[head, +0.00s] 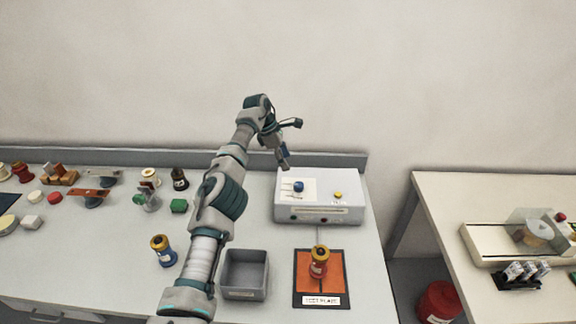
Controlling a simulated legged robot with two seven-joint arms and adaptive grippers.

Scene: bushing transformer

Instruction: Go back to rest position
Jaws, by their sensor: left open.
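My left arm rises from the bottom of the head view, left of centre, and bends over at the top. My left gripper (284,161) hangs in the air in front of the back wall, above the rear left of a grey box with a blue knob (300,190). It is open, and I see nothing between its fingers. A red and yellow bushing (319,262) stands upright on an orange plate (337,270), apart from the gripper. A blue and yellow bushing (162,250) stands left of my arm. My right gripper is not in view.
A grey open bin (244,290) sits close to the right of my arm and looks empty. Several small parts crowd the table's left side. A second table (435,195) stands right across a gap, with a red bucket (438,304) on the floor. Space above the tables is clear.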

